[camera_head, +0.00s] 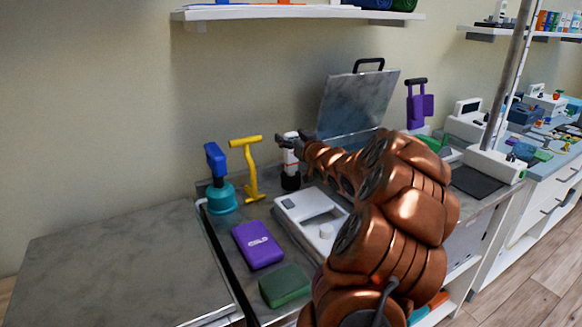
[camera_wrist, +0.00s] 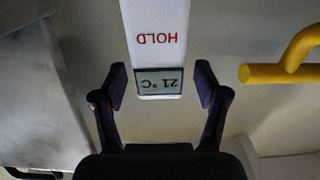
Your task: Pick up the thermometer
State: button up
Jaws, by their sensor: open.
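The thermometer is a white upright body with a dark lower part, and it stands at the back of the counter in the head view (camera_head: 291,157). In the wrist view the white thermometer (camera_wrist: 157,40) shows red "HOLD" lettering and a small grey display reading 21 °C, upside down. My gripper (camera_wrist: 160,84) is open, with one dark finger on each side of the display end. Gaps show between the fingers and the thermometer. In the head view my gripper (camera_head: 288,141) is at the thermometer's upper part and partly covers it.
A yellow T-handled tool (camera_head: 249,165) stands close to the left. Beyond it is a blue device on a teal base (camera_head: 221,197). A white device (camera_head: 312,214), purple box (camera_head: 258,244) and green block (camera_head: 285,285) lie in front. A grey raised lid (camera_head: 357,100) stands behind right.

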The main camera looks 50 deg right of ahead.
jog(key=shift+c, duration=0.3)
grip_shut()
dwell(0.4)
